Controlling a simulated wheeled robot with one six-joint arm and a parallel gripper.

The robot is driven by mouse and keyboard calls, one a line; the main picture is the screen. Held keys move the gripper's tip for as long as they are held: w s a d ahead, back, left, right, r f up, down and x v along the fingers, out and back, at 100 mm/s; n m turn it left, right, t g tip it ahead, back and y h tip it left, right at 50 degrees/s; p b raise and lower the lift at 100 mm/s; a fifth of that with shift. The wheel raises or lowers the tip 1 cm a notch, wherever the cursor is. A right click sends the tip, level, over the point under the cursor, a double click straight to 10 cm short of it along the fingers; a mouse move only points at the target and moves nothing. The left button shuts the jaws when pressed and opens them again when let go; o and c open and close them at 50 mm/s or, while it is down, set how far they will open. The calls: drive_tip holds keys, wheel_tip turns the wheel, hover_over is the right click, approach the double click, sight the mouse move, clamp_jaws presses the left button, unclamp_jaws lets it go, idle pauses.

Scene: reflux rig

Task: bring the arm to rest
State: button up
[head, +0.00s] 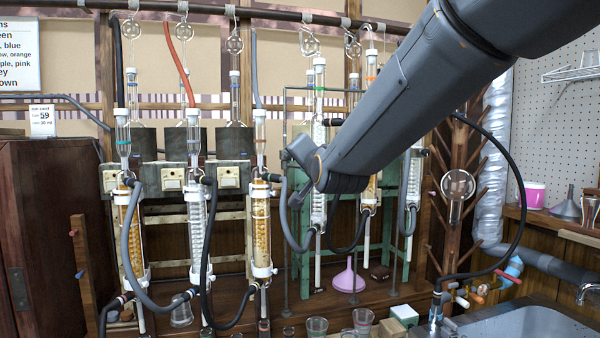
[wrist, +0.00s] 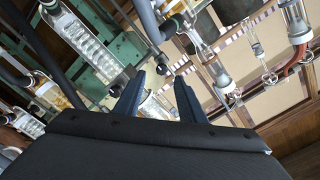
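My arm (head: 400,95) reaches in from the upper right of the head view and ends in front of the glassware rig, bent at the wrist. The fingers of my gripper are not clear there. In the wrist view my gripper (wrist: 160,88) has its two dark fingers apart, with no object held between them. A glass condenser with a coil (wrist: 88,42) shows left of the fingers, and a clear glass column (wrist: 208,58) shows to their right. Both look further off than the fingertips, though the exact distance is hard to tell.
Several glass columns with hoses stand along the rig, including one with amber packing (head: 261,228). A green frame (head: 388,190) is behind my wrist. A wooden drying rack (head: 470,150) and a sink (head: 515,325) are to the right.

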drive_tip(key=s+d+f+n+g+h+p, duration=0.15)
drive_tip(key=s+d+f+g, duration=0.35)
drive_tip(key=f, duration=0.7)
drive_tip(key=s+d+f+n+g+h+p, duration=0.1)
drive_tip(key=s+d+f+n+g+h, duration=0.15)
drive_tip(key=s+d+f, duration=0.7)
drive_tip(key=s+d+f+n+g, duration=0.1)
drive_tip(key=s+d+f+g, duration=0.2)
drive_tip(key=s, duration=0.8)
drive_tip(key=s+d+f+n+g+h+p, duration=0.1)
drive_tip(key=s+d+f+g, duration=0.2)
drive_tip(key=s+f+g, duration=0.3)
drive_tip(key=s+f, duration=0.5)
drive_tip(key=shift+g, duration=0.35)
drive_tip(key=shift+d+f, duration=0.1)
